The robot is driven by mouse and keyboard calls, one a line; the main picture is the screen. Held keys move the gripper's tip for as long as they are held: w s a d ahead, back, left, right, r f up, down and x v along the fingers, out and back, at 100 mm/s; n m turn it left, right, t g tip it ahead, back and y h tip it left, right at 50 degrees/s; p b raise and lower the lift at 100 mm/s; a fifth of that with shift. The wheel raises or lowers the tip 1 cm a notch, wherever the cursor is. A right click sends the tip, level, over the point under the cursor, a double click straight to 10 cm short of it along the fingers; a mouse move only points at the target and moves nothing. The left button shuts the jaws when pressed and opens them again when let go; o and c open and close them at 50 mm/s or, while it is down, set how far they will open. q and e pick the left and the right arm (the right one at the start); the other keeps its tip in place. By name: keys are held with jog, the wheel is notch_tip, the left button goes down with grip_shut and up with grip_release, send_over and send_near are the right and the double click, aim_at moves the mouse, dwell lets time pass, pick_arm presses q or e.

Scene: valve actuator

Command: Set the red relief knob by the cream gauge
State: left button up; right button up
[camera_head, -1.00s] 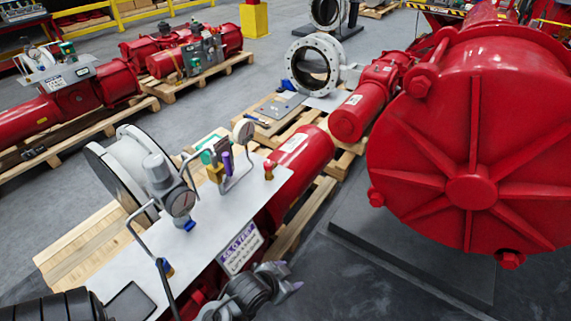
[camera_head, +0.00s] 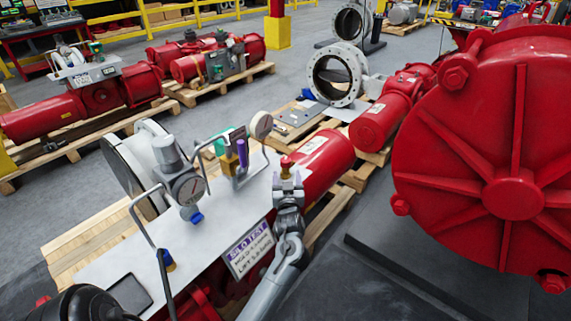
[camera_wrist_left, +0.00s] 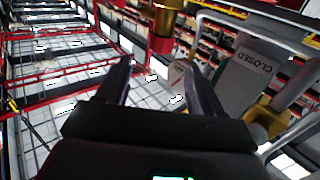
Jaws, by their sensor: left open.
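The red relief knob (camera_head: 286,162) is a small red cap above a brass stem, near the right edge of the white panel (camera_head: 120,262). The cream gauge (camera_head: 260,125) is a round dial just behind and left of it. My left gripper (camera_head: 288,181) is open at the knob's near side and overlaps its stem in the head view. In the left wrist view, the two dark fingers (camera_wrist_left: 158,82) stand apart with nothing between them; the red knob (camera_wrist_left: 160,43) and its brass part are just beyond the fingertips. My right gripper is not in view.
A grey regulator with a dial (camera_head: 187,188) and bent tube rails stand left on the panel. A purple and a green fitting (camera_head: 241,153) sit near the cream gauge. A large red ribbed housing (camera_head: 515,195) stands at the right. A "CLOSED" plate (camera_wrist_left: 247,75) is beside the fingers.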

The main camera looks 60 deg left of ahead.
aim_at(287, 164)
pick_arm(q)
jog(key=b+x, duration=0.3)
jog(key=x, duration=0.6)
jog(key=shift+w+a, duration=0.15)
jog(key=shift+a, duration=0.05)
jog(key=shift+c, duration=0.5)
jog(key=c, duration=0.9)
jog(key=shift+o, duration=0.2)
jog(key=shift+r+n+g+y+p, duration=0.15)
jog(key=shift+n+g+y+p, duration=0.5)
jog(key=shift+g, duration=0.35)
jog(key=shift+n+g+b, duration=0.3)
jog(key=shift+n+g, duration=0.45)
jog(key=shift+g, duration=0.15)
jog(key=shift+g+y, duration=0.25)
jog(key=shift+g, duration=0.05)
jog(key=o, duration=1)
jog(key=shift+c, duration=0.2)
